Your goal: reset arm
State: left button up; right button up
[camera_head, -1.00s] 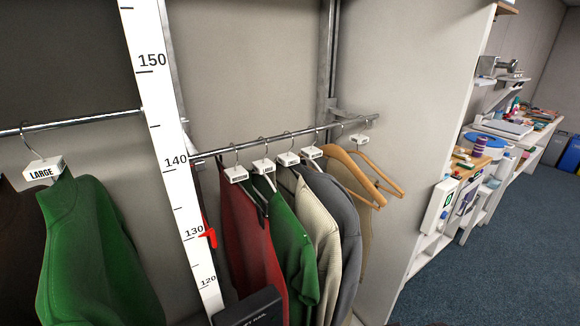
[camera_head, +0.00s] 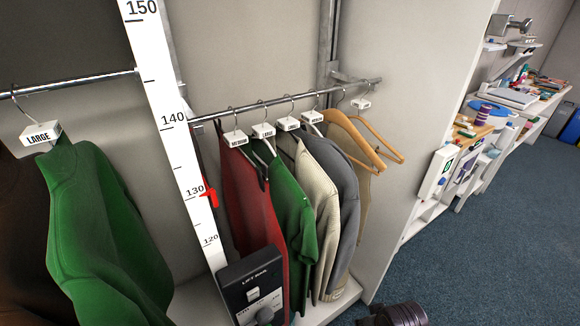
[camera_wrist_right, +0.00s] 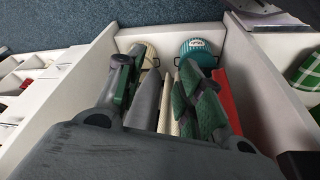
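Several garments hang on the short rail (camera_head: 300,97) in the head view: a red one (camera_head: 245,190), a green one (camera_head: 290,195), a cream one (camera_head: 322,190) and a grey one (camera_head: 345,190). Empty wooden hangers (camera_head: 365,145) are at the rail's right end. In the right wrist view my right gripper (camera_wrist_right: 156,65) has its two fingers apart, with cloth in grey and cream visible below and between them. I cannot tell whether they touch it. A dark part of my arm (camera_head: 398,314) shows at the bottom of the head view. My left gripper is not in view.
A white height scale (camera_head: 174,120) stands left of the garments. A dark control box (camera_head: 255,290) is below them. A green garment (camera_head: 100,235) hangs at left. White side panel (camera_head: 425,100) bounds the right. Cream (camera_wrist_right: 146,55) and teal (camera_wrist_right: 198,50) round items show in the wrist view.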

jog(key=s+d+f+g, duration=0.1)
jog(key=s+f, duration=0.2)
jog(key=f, duration=1.2)
jog(key=s+f, duration=0.2)
jog(key=f, duration=1.3)
jog(key=s+d+f, duration=0.2)
jog(key=s+f, duration=0.6)
jog(key=s, duration=0.2)
jog(key=s+d+f+g, duration=0.1)
jog(key=s+d+f, duration=0.2)
jog(key=s+f, duration=0.5)
jog(key=shift+s+f+n, duration=0.2)
jog(key=shift+s+n, duration=0.1)
jog(key=shift+s, duration=1)
